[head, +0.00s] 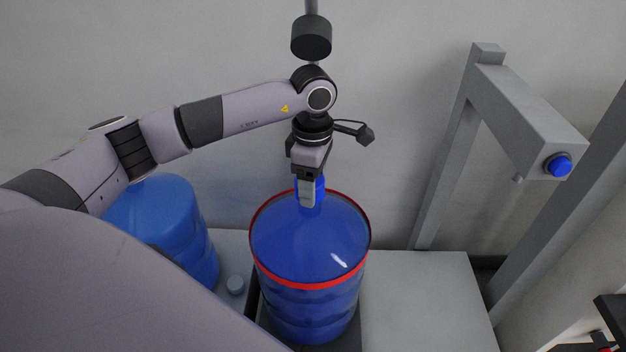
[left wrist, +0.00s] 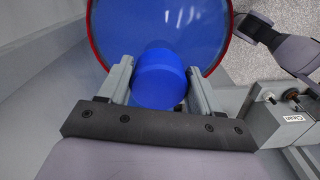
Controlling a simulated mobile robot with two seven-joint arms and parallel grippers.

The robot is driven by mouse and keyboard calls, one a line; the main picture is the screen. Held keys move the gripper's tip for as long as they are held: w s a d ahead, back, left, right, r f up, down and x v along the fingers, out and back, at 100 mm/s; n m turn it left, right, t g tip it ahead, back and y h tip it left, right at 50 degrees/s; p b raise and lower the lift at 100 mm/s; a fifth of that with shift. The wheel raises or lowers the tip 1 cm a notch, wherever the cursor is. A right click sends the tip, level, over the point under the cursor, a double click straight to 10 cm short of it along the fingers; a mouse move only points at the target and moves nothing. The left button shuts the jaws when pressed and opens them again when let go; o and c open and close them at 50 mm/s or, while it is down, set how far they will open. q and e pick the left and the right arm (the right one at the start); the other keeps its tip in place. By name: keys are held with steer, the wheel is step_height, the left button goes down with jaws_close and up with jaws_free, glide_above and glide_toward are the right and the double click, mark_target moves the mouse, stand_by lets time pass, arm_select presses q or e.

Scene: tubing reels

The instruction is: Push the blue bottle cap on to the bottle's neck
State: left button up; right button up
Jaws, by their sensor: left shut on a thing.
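The blue bottle (head: 310,242) stands upright with a red ring around its shoulder. Its top and the red ring also show in the left wrist view (left wrist: 205,28). My left gripper (head: 308,192) points down over the neck and is shut on the blue bottle cap (left wrist: 160,78), which sits between its two fingers. In the head view the fingers and gripper body cover most of the cap and neck. I cannot tell whether the cap is fully down on the neck. I cannot make out my right gripper.
Another blue bottle (head: 170,222) stands at left, partly behind my arm. A grey frame (head: 525,115) with a blue-ended part (head: 558,165) stands at right. A dark cylinder (head: 312,37) hangs above my wrist. The pale bench top (head: 420,300) right of the bottle is clear.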

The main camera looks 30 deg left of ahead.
arm_select(q)
steer(key=shift+f, duration=0.4)
arm_select(e)
steer(key=shift+f, duration=0.3)
arm_select(q)
steer(key=o, duration=1.1)
steer(key=shift+r, duration=0.25)
step_height(320, 180, up, 7)
steer(key=shift+f, duration=0.15)
arm_select(e)
steer(key=shift+w+a+r, duration=0.15)
steer(key=shift+a+r, duration=0.1)
steer(key=shift+r, duration=0.35)
